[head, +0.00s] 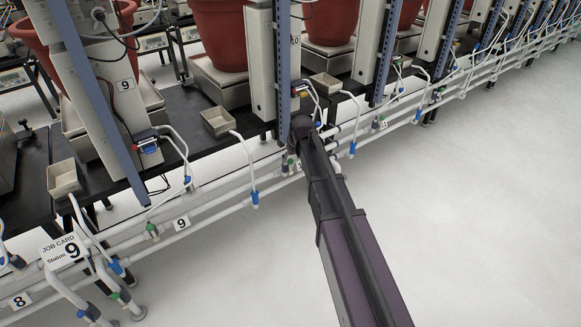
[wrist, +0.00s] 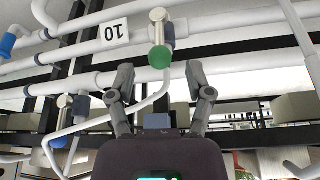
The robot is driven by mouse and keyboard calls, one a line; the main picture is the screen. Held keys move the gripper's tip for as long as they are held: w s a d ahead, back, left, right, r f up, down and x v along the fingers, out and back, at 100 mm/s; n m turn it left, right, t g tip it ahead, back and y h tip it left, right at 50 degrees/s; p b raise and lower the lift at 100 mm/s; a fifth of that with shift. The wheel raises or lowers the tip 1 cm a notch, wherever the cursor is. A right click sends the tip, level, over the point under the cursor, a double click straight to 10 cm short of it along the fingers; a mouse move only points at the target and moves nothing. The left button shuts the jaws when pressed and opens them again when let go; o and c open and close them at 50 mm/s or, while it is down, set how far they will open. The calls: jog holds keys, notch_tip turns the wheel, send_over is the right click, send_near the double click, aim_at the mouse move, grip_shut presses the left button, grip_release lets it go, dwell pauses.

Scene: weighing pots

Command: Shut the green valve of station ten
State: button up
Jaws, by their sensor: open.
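The green valve (wrist: 160,57) of station ten is in the upper middle of the wrist view, with a pale stem on a white pipe beside the "10" label (wrist: 114,32). My gripper (wrist: 158,76) is open and empty. Its two dark fingers stand apart to either side, with the green part between and just beyond the tips. I see no contact, though the depth gap is hard to tell.
White pipes run across the wrist view, with a second valve with a blue fitting (wrist: 79,112) at left. In the head view a hose with a blue end (head: 352,148) hangs right of my arm. A blue-grey post (head: 282,70) stands close to my arm's end. The floor (head: 470,200) at right is clear.

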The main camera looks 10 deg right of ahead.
aim_at(291, 160)
jog(key=shift+b+x, duration=1.35)
jog(key=shift+x, duration=0.45)
grip_shut()
